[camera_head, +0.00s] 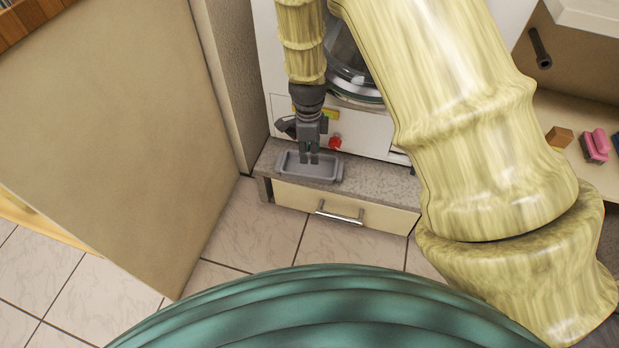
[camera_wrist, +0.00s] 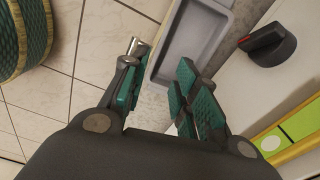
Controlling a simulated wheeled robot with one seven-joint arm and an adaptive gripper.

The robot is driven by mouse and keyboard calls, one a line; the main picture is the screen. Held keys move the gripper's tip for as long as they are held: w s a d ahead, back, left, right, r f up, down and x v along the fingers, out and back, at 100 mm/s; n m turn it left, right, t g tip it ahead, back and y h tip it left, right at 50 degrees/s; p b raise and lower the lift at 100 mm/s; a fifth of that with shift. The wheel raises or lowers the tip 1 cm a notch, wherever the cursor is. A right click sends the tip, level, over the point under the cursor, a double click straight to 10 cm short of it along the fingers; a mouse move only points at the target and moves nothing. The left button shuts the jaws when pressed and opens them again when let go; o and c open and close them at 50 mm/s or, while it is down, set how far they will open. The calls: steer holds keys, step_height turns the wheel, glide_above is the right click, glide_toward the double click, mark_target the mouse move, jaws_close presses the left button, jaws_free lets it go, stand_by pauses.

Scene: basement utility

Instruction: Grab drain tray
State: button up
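The drain tray (camera_head: 328,171) is a shallow grey rectangular tray. It sits on the speckled grey top of a low plinth in front of a white washing machine. In the wrist view the tray (camera_wrist: 190,45) lies beyond the fingertips, partly cut off by the top edge. Whether a finger touches the tray I cannot tell.
A drawer with a metal handle (camera_head: 340,214) fronts the plinth. A large beige panel (camera_head: 110,130) stands at left. A pink object (camera_head: 595,146) lies on a shelf at right. Tiled floor is clear before the drawer.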

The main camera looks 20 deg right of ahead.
steer(key=w+m+b, duration=0.1)
steer(key=b, duration=0.3)
glide_toward(307, 173)
steer(key=shift+s+a+f, duration=0.15)
steer(key=shift+s+a, duration=0.05)
steer(key=shift+s, duration=0.35)
steer(key=shift+s+a+f, duration=0.15)
steer(key=shift+s+a, duration=0.05)
steer(key=shift+s, duration=0.3)
steer(key=shift+s+f+b, duration=0.2)
steer(key=shift+f+b, duration=0.65)
steer(key=shift+f, duration=0.45)
steer(key=shift+s+f+b, duration=0.2)
steer(key=shift+f+b, duration=0.65)
steer(key=shift+f, duration=0.45)
jaws_close()
